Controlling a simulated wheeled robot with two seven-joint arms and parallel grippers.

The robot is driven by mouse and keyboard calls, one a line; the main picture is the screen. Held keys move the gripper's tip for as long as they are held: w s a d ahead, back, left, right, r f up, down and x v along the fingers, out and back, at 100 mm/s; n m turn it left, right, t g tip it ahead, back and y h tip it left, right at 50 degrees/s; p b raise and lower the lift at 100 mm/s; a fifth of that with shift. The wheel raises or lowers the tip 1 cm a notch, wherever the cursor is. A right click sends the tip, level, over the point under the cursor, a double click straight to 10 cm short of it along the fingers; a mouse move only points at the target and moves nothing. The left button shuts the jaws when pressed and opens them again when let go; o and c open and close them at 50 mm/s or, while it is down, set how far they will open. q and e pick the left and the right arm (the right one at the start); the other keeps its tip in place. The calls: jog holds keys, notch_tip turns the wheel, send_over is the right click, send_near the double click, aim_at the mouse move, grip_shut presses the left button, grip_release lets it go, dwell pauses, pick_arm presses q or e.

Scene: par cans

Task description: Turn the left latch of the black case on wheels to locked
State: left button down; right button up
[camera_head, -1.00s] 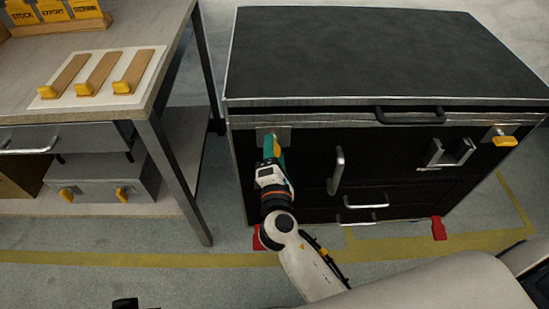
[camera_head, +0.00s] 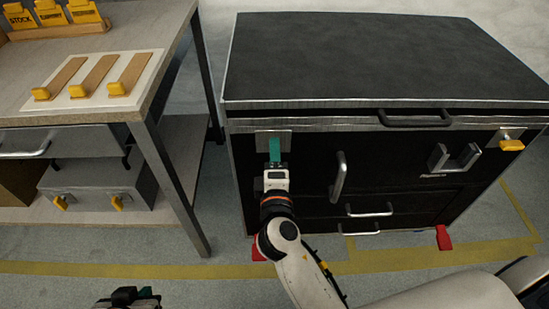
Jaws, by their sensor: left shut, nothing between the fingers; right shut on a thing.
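The black case on wheels (camera_head: 300,190) stands right of centre, with a dark flat lid. Its left latch plate (camera_head: 263,142) is a grey metal plate at the top left of the front. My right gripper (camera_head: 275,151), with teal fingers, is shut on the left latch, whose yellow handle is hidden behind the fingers. The right latch (camera_head: 512,145) is yellow and lies roughly sideways under its plate. My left gripper (camera_head: 148,293) is shut and empty, low at the bottom edge, partly cut off.
A workbench (camera_head: 145,115) with yellow-ended wooden pieces on a white board stands at the left. A grey case (camera_head: 95,190) with yellow latches sits on its lower shelf. The black case has a lid handle (camera_head: 415,118), front handles and red wheel parts (camera_head: 443,237).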

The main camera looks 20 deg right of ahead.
jog(key=o, duration=1)
pick_arm(q)
jog(key=shift+w+d+r+t+h+b, duration=0.1)
jog(key=shift+w+d+r+t+b, duration=0.1)
jog(key=shift+w+r+t, duration=0.3)
jog(key=shift+w+d+r+t+h+b, duration=0.15)
jog(key=shift+w+d+r+t, duration=0.15)
jog(key=shift+w, duration=0.4)
jog(key=shift+w+d+r+t+h+b, duration=0.15)
jog(key=shift+w+r+t, duration=0.15)
jog(key=shift+w+t, duration=0.25)
pick_arm(e)
jog(key=v, duration=1.2)
